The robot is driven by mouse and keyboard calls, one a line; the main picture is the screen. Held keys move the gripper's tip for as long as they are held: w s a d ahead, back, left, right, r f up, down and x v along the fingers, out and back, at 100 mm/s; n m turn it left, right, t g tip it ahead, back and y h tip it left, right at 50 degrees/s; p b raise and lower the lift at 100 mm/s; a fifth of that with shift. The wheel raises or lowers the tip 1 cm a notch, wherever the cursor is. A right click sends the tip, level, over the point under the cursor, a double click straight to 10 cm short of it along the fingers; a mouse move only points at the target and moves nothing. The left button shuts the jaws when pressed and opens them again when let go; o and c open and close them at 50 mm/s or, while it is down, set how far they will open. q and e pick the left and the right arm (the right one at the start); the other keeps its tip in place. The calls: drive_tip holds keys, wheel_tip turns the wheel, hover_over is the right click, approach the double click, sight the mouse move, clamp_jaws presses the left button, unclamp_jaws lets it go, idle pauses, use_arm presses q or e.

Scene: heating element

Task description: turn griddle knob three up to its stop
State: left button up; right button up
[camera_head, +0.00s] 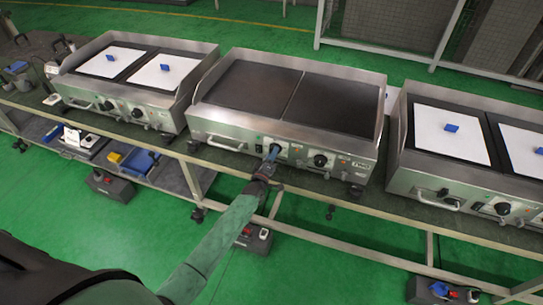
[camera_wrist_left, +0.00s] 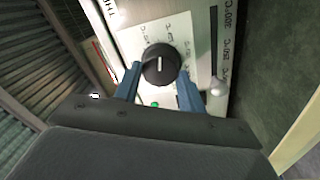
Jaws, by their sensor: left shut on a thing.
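The griddle knob (camera_wrist_left: 160,66) is round and black with a white pointer line, on a pale dial plate with temperature marks. The line runs nearly straight up and down in the left wrist view. My left gripper (camera_wrist_left: 160,74) has its two blue fingers on either side of the knob and is shut on it. In the head view my left gripper (camera_head: 271,154) reaches the left knob on the front of the middle griddle (camera_head: 352,92) and hides most of that knob. My right gripper is not in view.
A second black knob (camera_head: 320,160) sits to the right on the same panel. A left griddle (camera_head: 90,55) and a right griddle (camera_head: 399,165) stand alongside, with white sheets on their plates. A small green light (camera_wrist_left: 155,104) shows below the held knob.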

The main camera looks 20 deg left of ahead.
use_arm(q)
drive_tip(key=shift+m+g+h+p, duration=0.25)
drive_tip(key=shift+m+h, duration=0.05)
drive_tip(key=shift+m, duration=2.85)
drive_tip(key=shift+m+g+h+p, duration=0.2)
drive_tip(key=shift+m+g+h, duration=0.1)
drive_tip(key=shift+m, duration=2.85)
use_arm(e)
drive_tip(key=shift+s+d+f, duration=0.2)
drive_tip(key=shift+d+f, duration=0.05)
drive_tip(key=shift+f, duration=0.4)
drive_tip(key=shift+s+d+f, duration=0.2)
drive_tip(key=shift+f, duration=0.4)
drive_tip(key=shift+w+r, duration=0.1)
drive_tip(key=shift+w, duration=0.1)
use_arm(q)
drive_tip(key=o, duration=1)
drive_tip(key=shift+c, duration=0.2)
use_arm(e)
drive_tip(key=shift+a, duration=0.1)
